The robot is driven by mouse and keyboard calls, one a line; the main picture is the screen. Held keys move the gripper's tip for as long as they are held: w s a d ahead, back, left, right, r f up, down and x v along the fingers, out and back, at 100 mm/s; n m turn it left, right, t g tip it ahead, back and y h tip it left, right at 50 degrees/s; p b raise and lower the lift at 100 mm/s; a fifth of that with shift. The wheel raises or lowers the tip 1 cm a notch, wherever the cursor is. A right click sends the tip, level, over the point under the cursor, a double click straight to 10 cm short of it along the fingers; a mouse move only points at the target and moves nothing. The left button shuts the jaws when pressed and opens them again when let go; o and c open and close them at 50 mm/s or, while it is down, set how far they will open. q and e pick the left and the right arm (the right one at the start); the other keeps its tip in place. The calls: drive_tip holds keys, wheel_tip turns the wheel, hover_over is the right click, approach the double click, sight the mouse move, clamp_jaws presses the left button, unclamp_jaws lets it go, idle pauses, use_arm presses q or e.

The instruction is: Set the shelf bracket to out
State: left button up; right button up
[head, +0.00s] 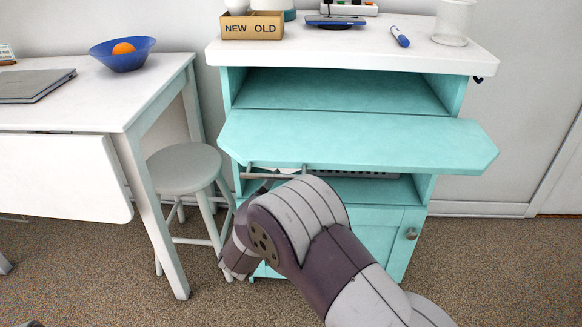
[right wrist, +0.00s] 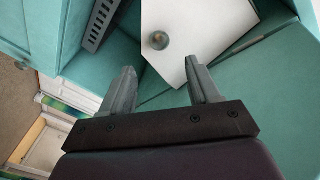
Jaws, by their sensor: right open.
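A white panel with a round grey knob (right wrist: 158,40) shows in the right wrist view, among turquoise surfaces. It looks like the shelf bracket (right wrist: 188,20), though I cannot tell how far out it stands. In the head view the gripper (head: 276,169) is under the leaf's left part. My left gripper is not in view.
A stool (head: 185,165) stands close left of my right arm, beside a white table (head: 110,105). The cabinet door (head: 385,238) is shut. The white cabinet top (head: 350,52) holds a box, a marker and a glass. A dark slotted strip (right wrist: 103,22) is beside the panel.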

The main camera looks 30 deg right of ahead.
drive_tip(key=b+x, duration=0.3)
drive_tip(key=x, duration=0.6)
drive_tip(key=shift+w, duration=0.15)
drive_tip(key=shift+d, duration=0.1)
clamp_jaws()
